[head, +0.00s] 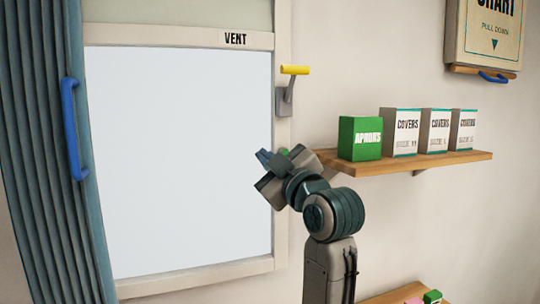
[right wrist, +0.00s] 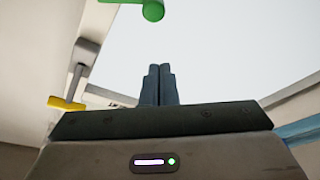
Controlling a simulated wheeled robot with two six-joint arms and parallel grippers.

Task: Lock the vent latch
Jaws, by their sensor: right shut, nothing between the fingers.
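The vent (head: 180,160) is a pale panel in a cream frame, labelled VENT at the top. Its latch (head: 284,98) is a grey lever on the frame's right side, standing up with a yellow grip (head: 296,70) at its top. In the right wrist view the yellow grip (right wrist: 67,104) and grey lever show at left. My right gripper (head: 264,156) is shut and empty, below the latch and apart from it, in front of the frame's right edge. Its closed fingers show in the right wrist view (right wrist: 158,70). My left gripper is out of view.
A green knobbed handle (right wrist: 152,11) is beyond my fingertips, partly hidden in the head view. A wooden shelf (head: 410,164) with a green aprons box (head: 359,139) and several covers boxes is at right. A curtain (head: 40,150) and blue handle (head: 72,130) are at left.

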